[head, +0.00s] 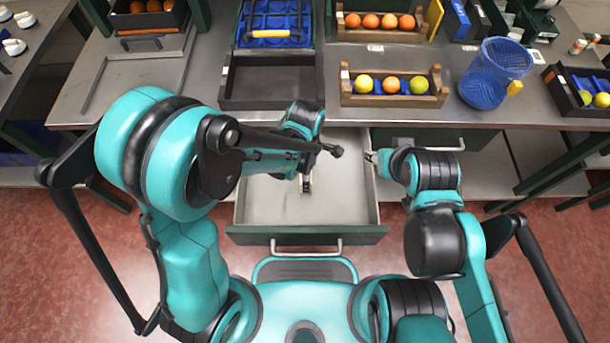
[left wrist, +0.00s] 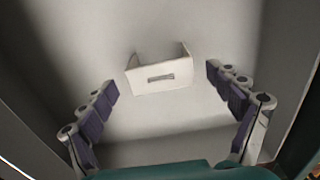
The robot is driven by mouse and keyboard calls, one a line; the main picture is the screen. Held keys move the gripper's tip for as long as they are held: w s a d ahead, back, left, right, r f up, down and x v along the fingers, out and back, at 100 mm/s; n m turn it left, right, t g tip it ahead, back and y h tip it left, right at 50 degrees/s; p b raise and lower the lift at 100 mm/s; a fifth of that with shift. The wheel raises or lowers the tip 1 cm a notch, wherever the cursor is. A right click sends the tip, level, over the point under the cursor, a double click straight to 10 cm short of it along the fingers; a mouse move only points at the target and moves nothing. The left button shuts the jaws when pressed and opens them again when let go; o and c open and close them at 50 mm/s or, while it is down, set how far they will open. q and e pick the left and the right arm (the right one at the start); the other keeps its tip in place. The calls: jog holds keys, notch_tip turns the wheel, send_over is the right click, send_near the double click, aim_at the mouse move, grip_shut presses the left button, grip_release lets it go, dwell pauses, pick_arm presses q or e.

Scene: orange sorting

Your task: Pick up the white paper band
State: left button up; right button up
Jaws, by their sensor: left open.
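The white paper band (left wrist: 160,84) stands on the floor of the open drawer in the left wrist view. It is a folded strip with a small dark slot in its front face and bent ends. My left gripper (left wrist: 162,92) is open, with one finger on each side of the band and gaps between. In the head view my left gripper (head: 306,183) points down into the drawer (head: 345,208), and I cannot make out the band there. My right gripper (head: 371,157) is at the drawer's right side, too small to tell its jaw state.
The drawer walls stand close around my left gripper. On the bench behind are an empty dark tray (head: 270,98), a wooden crate (head: 394,100) with several fruits, a blue mesh basket (head: 484,88) and a dark crate (head: 585,106) at the right.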

pick_arm(q)
notch_tip(320, 180, down, 4)
jog(key=shift+r+b, duration=0.2)
jog(key=shift+b, duration=0.5)
jog(key=shift+r, duration=0.1)
jog(key=c, duration=0.9)
